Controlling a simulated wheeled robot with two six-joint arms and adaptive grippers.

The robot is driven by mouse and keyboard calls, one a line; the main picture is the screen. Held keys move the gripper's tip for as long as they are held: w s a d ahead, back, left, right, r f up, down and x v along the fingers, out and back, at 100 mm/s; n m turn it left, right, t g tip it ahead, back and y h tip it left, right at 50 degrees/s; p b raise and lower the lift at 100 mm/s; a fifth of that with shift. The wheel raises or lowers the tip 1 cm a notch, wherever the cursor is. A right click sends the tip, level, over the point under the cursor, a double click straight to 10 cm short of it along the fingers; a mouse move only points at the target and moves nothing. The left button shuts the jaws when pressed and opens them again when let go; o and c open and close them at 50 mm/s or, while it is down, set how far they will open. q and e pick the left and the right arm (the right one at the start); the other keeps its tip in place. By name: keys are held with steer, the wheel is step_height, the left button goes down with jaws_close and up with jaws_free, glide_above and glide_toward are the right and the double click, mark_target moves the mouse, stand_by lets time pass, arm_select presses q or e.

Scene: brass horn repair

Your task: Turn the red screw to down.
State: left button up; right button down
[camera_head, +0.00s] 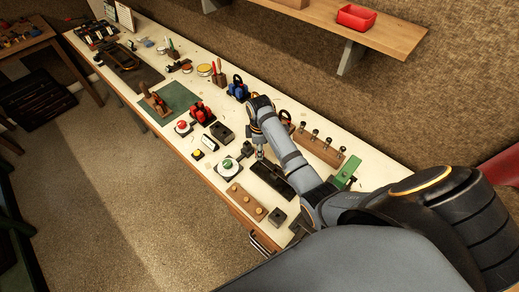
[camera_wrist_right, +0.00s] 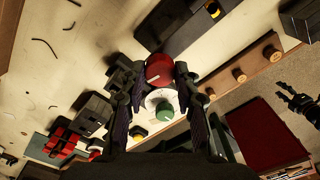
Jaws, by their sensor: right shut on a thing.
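My right gripper (camera_head: 260,154) reaches down over the front part of the bench in the head view, beside a dark block (camera_head: 273,180). In the right wrist view my right gripper (camera_wrist_right: 154,82) is shut on a round red screw head (camera_wrist_right: 159,70), one finger on each side. A short pale mark shows on the red head; its exact direction is hard to tell. The head view does not show this screw clearly behind the gripper. A black claw-like part, probably my left gripper (camera_wrist_right: 296,101), shows at the wrist view's right edge; its jaws are unclear.
A green knob on a white disc (camera_head: 229,167) stands close left of the gripper. A wooden block with brass knobs (camera_head: 246,202) is in front, and a rack of pegs (camera_head: 318,147) is behind right. A red knob (camera_head: 182,126) stands farther left. The bench (camera_head: 215,185) is crowded.

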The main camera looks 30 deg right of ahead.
steer(key=n, duration=0.5)
steer(key=shift+n, duration=0.3)
steer(key=n, duration=0.9)
steer(key=shift+n, duration=0.4)
steer(key=n, duration=0.4)
steer(key=shift+n, duration=0.4)
steer(key=c, duration=1)
jaws_free()
steer(key=shift+r, duration=0.1)
